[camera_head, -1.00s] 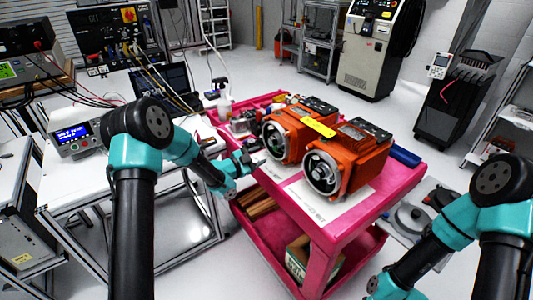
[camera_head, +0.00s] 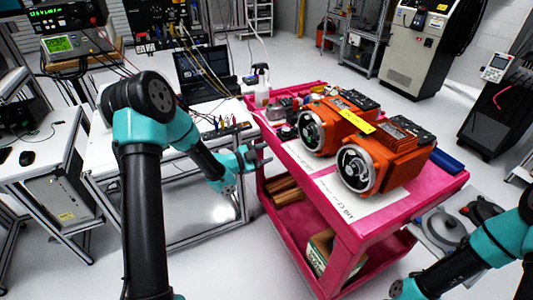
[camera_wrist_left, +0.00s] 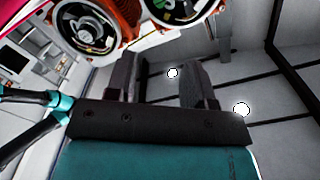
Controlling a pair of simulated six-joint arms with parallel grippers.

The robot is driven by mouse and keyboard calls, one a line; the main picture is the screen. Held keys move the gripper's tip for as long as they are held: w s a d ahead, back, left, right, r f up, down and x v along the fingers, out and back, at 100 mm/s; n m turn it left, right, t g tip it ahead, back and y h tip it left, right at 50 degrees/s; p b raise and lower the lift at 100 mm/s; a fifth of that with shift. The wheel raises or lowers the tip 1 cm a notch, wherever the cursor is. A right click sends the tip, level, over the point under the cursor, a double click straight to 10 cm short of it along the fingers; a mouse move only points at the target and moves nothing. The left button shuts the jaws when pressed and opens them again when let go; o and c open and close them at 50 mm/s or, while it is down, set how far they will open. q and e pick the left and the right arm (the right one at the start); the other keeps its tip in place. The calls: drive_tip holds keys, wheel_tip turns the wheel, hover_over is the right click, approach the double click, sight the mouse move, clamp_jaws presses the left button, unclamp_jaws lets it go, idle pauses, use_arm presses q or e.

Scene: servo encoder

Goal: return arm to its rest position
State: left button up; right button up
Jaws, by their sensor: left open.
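My left gripper (camera_head: 262,154) is open and empty. It is in the air by the left edge of the pink cart (camera_head: 345,240), left of the motors. In the left wrist view its two dark fingers (camera_wrist_left: 160,82) stand apart with nothing between them. Two orange servo motors sit on the cart top, a near one (camera_head: 388,166) and a far one (camera_head: 325,118). Their round faces show at the top of the left wrist view (camera_wrist_left: 90,25). My right arm (camera_head: 480,255) is at the lower right; its gripper is not visible.
A white workbench (camera_head: 105,155) with instruments and a laptop (camera_head: 203,70) is on the left. A spray bottle (camera_head: 262,88) and small tools are at the cart's far end. A blue item (camera_head: 446,160) lies on the cart's right side.

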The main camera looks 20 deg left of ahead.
use_arm(q)
drive_tip(key=s+d+f+n+g+y, duration=0.25)
drive_tip(key=s+f+n, duration=0.25)
drive_tip(key=f, duration=0.4)
drive_tip(key=s+d+f+n+g+y, duration=0.1)
drive_tip(key=s+f+n+g+y, duration=0.15)
drive_tip(key=s+f+n, duration=0.4)
drive_tip(key=s+d+f+n+g+y, duration=0.1)
drive_tip(key=s+f+g, duration=0.3)
drive_tip(key=s, duration=0.4)
drive_tip(key=s+d+f+n+g+y, duration=0.1)
drive_tip(key=s+d+f+n+g, duration=0.2)
drive_tip(key=s+f, duration=0.3)
drive_tip(key=s+n, duration=0.1)
drive_tip(key=s, duration=0.2)
drive_tip(key=shift+s+g+y, duration=0.3)
drive_tip(key=shift+g+y, duration=0.1)
